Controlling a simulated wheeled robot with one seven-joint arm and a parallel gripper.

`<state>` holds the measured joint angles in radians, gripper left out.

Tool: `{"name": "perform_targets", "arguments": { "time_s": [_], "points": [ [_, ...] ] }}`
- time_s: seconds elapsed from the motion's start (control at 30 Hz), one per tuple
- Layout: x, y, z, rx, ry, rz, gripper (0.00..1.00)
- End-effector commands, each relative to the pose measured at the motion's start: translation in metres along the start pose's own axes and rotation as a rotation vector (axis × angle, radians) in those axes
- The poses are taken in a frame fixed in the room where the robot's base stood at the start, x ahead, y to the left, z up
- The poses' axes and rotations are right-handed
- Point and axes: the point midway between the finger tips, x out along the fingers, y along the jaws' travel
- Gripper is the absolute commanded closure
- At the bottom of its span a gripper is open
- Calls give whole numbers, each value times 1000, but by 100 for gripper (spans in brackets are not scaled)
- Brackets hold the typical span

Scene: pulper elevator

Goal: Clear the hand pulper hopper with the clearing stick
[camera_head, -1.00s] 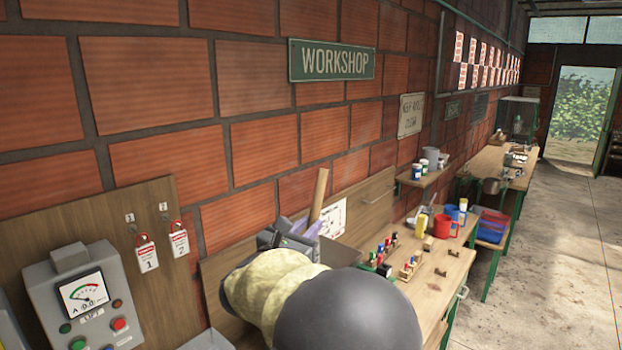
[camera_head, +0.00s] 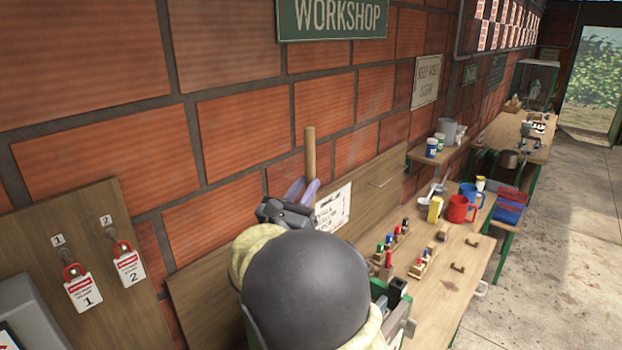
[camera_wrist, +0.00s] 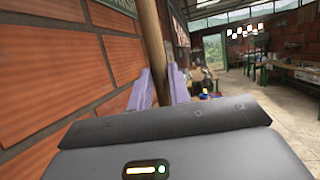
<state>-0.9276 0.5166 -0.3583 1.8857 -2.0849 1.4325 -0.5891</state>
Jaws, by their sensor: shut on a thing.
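A wooden clearing stick (camera_head: 310,152) stands nearly upright in my gripper (camera_head: 301,190) in the head view, in front of the brick wall. My gripper has purple fingers, and they are shut on the stick. In the wrist view the stick (camera_wrist: 156,50) rises between the purple fingers (camera_wrist: 157,88), and its top leaves the picture. My own arm hides the stick's lower part in the head view. I cannot make out the hand pulper or its hopper in either view.
A wooden workbench (camera_head: 452,283) along the wall carries small coloured pieces, a red mug (camera_head: 459,209) and a blue mug (camera_head: 470,192). A board with two padlock tags (camera_head: 84,291) is at left. Concrete floor (camera_head: 560,230) lies clear at right.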

Motion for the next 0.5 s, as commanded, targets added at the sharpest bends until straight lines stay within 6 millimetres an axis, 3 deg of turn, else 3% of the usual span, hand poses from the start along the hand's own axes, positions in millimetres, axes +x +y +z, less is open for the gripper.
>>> {"name": "perform_targets", "arguments": {
  "time_s": [0.5],
  "points": [
    [0,-4,-2,-2,-4,-6,100]
  ]
}}
